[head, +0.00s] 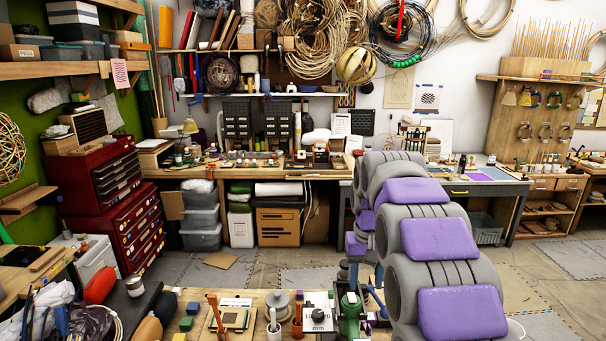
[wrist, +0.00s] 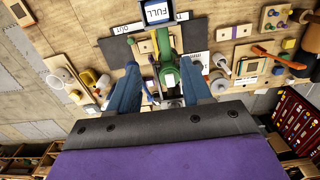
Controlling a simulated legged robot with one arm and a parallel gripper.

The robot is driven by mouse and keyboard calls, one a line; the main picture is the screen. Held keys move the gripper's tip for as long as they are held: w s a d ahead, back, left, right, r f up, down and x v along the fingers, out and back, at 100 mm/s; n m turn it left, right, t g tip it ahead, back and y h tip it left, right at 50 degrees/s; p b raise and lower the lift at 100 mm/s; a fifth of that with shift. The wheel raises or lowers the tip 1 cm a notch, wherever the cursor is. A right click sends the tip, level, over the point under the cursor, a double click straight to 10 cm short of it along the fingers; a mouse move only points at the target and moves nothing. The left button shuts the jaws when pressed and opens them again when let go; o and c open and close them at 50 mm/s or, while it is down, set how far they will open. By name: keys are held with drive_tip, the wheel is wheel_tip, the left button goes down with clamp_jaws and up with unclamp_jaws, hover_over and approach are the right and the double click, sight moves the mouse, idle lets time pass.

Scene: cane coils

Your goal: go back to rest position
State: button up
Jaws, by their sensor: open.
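My gripper (wrist: 159,78) is open, with its two blue fingers apart in the wrist view. A green device (wrist: 167,62) shows between and beyond the fingers. I cannot tell how far it is from them, and nothing is visibly gripped. In the head view my gripper (head: 361,288) is low over the wooden workbench (head: 255,299), partly hidden by my grey and purple arm. The green device (head: 350,312) stands close beside it there. My arm reaches forward and down along the right of the head view.
A spool (head: 278,303), a white mm-marked block (head: 319,314) and an orange-handled tool (head: 215,312) sit on the near bench. A small FULL sign (wrist: 157,12) stands beyond the fingers. A red tool chest (head: 95,170) is at left. Open floor (head: 215,272) lies behind the bench.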

drive_tip(key=s+f+b, duration=0.5)
drive_tip(key=s+f, duration=0.3)
drive_tip(key=s, duration=0.5)
drive_tip(key=s+f+g+b, duration=0.1)
drive_tip(key=s+f+b, duration=0.4)
drive_tip(key=s, duration=0.8)
drive_tip(key=s+f+b, duration=0.5)
drive_tip(key=s+f, duration=0.6)
drive_tip(key=s, duration=0.3)
drive_tip(key=shift+f, duration=0.15)
drive_tip(key=shift+a, duration=0.1)
